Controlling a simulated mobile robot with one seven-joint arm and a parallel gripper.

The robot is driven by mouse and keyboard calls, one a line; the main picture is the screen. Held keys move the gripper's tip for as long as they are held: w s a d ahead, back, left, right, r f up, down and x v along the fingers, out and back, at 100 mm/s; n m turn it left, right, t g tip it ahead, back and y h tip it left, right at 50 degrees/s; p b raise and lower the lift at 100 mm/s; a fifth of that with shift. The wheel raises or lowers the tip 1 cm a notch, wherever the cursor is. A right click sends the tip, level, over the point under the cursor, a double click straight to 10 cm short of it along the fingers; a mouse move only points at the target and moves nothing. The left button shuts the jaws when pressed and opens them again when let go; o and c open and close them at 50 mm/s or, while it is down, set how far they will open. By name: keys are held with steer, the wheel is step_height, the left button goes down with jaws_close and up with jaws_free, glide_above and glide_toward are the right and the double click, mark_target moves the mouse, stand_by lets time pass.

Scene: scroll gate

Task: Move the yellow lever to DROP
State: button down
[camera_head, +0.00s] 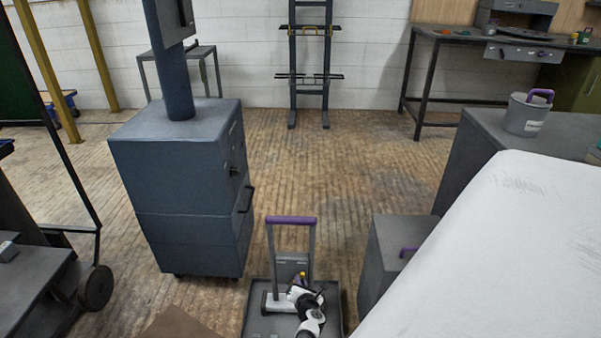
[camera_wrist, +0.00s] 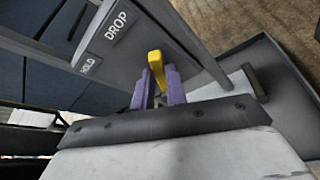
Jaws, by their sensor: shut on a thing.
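The yellow lever (camera_wrist: 156,62) stands between the two purple fingers of my gripper (camera_wrist: 158,88) in the wrist view. My gripper is shut on it, and the lever's tip shows beyond the fingers. A grey plate (camera_wrist: 140,45) beside it carries a DROP label (camera_wrist: 116,24) and a HOLD label (camera_wrist: 88,66). The lever lies to the right of both labels; I cannot tell which setting it is at. In the head view the lever (camera_head: 303,274) is a small yellow spot on the upright frame with a purple top bar (camera_head: 291,220). My white arm hides the lower part.
The frame stands on a dark tray (camera_head: 334,310). A blue-grey cabinet (camera_head: 175,165) stands to its left and a grey box (camera_head: 385,250) close to its right. A large white surface (camera_head: 510,240) fills the lower right. Open wooden floor (camera_head: 330,170) lies behind the frame.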

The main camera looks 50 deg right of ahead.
steer(key=c, duration=1.4)
jaws_free()
steer(key=p+v, duration=1.1)
steer(key=v, duration=0.2)
steer(key=shift+s+a+p, duration=0.25)
steer(key=shift+a+p, duration=0.05)
steer(key=shift+r, duration=0.15)
